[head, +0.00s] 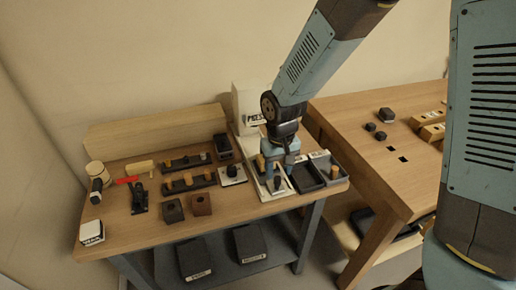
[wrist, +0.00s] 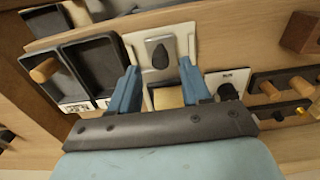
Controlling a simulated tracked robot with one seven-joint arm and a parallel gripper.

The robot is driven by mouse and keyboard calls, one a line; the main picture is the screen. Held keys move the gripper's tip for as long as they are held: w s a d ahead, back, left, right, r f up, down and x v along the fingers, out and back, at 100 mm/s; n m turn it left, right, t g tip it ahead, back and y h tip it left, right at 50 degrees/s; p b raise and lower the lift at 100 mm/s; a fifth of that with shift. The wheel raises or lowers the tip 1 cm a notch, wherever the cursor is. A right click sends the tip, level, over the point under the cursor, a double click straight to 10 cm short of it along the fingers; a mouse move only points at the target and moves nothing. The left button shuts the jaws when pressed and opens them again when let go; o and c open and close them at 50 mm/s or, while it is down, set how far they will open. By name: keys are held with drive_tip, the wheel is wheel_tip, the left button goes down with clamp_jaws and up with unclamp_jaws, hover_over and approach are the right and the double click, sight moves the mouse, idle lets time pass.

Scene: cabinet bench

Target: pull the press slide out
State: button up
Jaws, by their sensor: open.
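The press (head: 246,104) is a tall white body at the back of the left bench, partly hidden by my arm. Its white slide (head: 266,192) lies toward the front edge, with a dark upright knob (head: 277,183) near its front end. My gripper (wrist: 160,70) is open, one finger to each side of the knob, with no clear contact. In the head view my gripper (head: 279,166) is low over the slide, just behind the knob.
Dark trays (head: 307,179) sit close to the right of the slide. A small white plate with a black knob (head: 233,173) and peg racks (head: 190,184) are to its left. A second wooden bench (head: 365,160) stands at the right.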

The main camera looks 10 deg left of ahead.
drive_tip(key=shift+r, duration=2.1)
drive_tip(key=shift+w+d+r, duration=0.1)
drive_tip(key=shift+d+r, duration=0.15)
drive_tip(key=shift+r, duration=0.1)
drive_tip(key=d+r+m+t, duration=0.2)
drive_tip(key=d+r+m, duration=0.1)
drive_tip(key=d+r, duration=1.2)
drive_tip(key=s+d+r+m+t, duration=0.1)
drive_tip(key=s+d+r, duration=0.2)
drive_tip(key=s+d, duration=0.2)
drive_tip(key=s+d+r+m+t, duration=0.2)
drive_tip(key=s+d+r, duration=0.2)
drive_tip(key=d, duration=0.6)
drive_tip(key=shift+s+r+t, duration=0.15)
drive_tip(key=shift+s+t, duration=0.15)
drive_tip(key=shift+s, duration=0.25)
